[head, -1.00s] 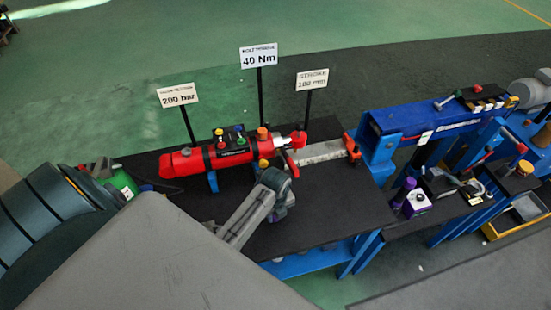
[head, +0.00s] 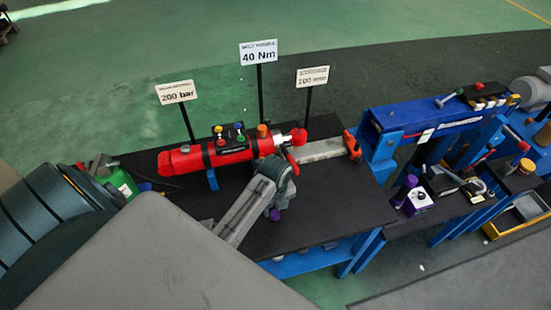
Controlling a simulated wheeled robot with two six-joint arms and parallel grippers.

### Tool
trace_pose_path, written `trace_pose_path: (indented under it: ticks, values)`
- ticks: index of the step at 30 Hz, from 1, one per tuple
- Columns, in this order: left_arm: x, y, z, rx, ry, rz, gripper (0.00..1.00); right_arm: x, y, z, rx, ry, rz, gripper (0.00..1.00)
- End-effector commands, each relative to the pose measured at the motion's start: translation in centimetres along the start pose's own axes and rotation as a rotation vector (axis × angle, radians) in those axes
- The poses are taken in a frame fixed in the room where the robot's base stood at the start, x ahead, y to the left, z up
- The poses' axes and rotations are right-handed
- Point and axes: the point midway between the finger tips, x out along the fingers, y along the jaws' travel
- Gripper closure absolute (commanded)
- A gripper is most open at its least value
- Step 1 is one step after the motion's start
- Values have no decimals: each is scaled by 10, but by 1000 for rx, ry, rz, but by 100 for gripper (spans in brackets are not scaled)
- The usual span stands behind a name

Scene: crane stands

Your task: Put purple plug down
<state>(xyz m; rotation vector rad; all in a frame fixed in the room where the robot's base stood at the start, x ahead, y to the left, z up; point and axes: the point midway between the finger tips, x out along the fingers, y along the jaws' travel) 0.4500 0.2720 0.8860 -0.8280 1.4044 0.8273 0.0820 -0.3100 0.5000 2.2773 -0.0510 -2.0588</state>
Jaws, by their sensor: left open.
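The purple plug (head: 275,214) is small and shows just below my left gripper (head: 284,192), on or just above the black bench top (head: 325,213). My left gripper is open and seen from behind; its fingertips are largely hidden by its own wrist. I cannot tell whether the fingers touch the plug. My right gripper is not in view.
A red cylinder (head: 180,161) with coloured caps lies along the back of the bench, close to my left wrist. Several signs on posts, such as the 40 Nm sign (head: 259,52), rise behind it. A blue press frame (head: 425,116) stands to the right. The bench's front right is clear.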

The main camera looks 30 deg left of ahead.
Motion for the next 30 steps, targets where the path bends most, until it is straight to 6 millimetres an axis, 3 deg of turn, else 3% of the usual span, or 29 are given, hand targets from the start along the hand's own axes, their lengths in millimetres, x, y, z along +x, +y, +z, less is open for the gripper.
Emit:
trace_pose_path:
  ticks: [8, 12, 30]
  values:
    - [-55, 0, 0, 1, -3, -4, 50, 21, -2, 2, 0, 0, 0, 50]
    - [-76, 0, 0, 0, 0, -1, 50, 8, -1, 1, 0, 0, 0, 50]
    - [-80, 0, 0, 0, 0, 0, 50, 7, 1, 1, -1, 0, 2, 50]
